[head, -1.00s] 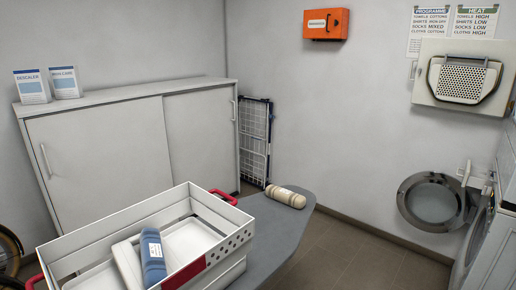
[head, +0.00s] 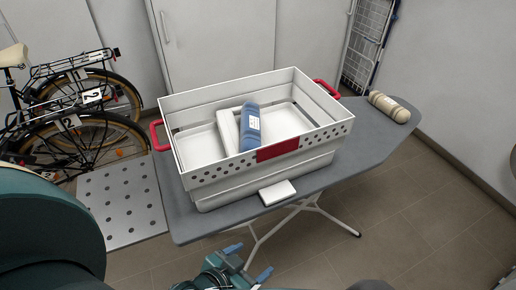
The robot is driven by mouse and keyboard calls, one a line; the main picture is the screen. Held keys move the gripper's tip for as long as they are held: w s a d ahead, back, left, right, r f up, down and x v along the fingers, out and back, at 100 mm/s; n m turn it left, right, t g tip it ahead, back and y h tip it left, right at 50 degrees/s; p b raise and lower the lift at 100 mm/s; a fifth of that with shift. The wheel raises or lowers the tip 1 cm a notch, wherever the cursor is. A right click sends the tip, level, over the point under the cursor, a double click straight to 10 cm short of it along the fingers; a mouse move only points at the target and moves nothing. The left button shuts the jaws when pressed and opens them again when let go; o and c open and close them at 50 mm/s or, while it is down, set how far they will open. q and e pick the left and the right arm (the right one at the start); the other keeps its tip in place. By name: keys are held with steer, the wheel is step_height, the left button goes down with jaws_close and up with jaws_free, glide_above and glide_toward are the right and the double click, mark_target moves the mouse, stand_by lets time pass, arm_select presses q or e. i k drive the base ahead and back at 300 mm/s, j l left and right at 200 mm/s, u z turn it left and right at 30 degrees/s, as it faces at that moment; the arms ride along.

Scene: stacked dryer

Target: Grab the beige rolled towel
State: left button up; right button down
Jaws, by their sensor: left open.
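The beige rolled towel (head: 389,106) lies on its side near the far right end of the grey ironing board (head: 385,146). It is free of the crate and nothing touches it from above. My left gripper (head: 248,261) is low in the picture, in front of the board's near edge. Its two blue-tipped fingers are apart and nothing shows between them. It is well to the left of and nearer than the towel. My right gripper is not in view.
A white crate (head: 188,155) with red handles stands on the board, holding a blue rolled towel (head: 250,130) and white items. A small white block (head: 277,193) lies before it. Bicycles (head: 75,110) stand left. Board space between crate and beige towel is clear.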

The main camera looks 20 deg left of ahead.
mark_target(389, 108)
steer(key=i+l+z, duration=0.15)
steer(key=z, duration=1)
steer(key=i, duration=1.55)
steer(key=i+u, duration=0.2)
steer(key=i, duration=0.2)
steer(key=i+l+u, duration=0.2)
steer(key=i, duration=0.2)
steer(key=i+l+u, duration=0.2)
steer(key=i, duration=0.15)
